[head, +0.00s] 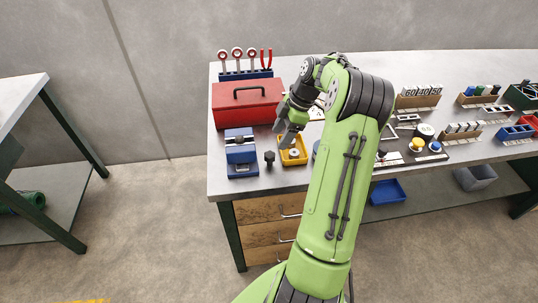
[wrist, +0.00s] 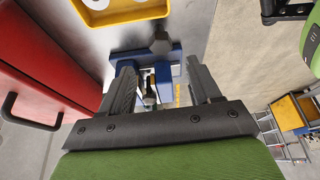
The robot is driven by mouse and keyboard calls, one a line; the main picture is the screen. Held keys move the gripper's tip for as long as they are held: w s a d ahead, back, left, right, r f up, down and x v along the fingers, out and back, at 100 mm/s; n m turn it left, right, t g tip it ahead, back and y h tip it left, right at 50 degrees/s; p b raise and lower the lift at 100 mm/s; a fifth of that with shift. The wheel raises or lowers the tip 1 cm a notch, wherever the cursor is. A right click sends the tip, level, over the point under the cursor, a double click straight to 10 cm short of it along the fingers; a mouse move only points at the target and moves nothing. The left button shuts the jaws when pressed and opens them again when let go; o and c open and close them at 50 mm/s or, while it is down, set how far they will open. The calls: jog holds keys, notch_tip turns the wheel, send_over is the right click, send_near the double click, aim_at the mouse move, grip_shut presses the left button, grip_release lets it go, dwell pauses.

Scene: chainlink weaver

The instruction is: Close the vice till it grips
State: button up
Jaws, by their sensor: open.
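The vice (head: 241,153) is blue with grey metal parts and stands at the bench's left front corner. In the wrist view the vice (wrist: 163,82) lies beyond and between my fingers, partly hidden by them. A gap shows between its blue parts, with a small dark and pale piece near it; I cannot tell whether the jaws grip it. My gripper (head: 286,136) is open, above the yellow tray and to the right of the vice in the head view. In the wrist view my gripper (wrist: 164,84) has its fingers wide apart with nothing held.
A dark knobbed post (head: 269,159) stands just right of the vice. A yellow tray (head: 293,151) is beside it. A red toolbox (head: 247,102) stands behind, with a tool rack (head: 245,72) at the back. The bench's front edge is close to the vice.

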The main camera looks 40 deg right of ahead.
aim_at(271, 154)
jog(key=b+x, duration=0.1)
jog(key=x, duration=0.7)
jog(key=shift+f, duration=0.1)
jog(key=c, duration=1)
jog(key=shift+m+b, duration=0.3)
jog(key=shift+m, duration=0.1)
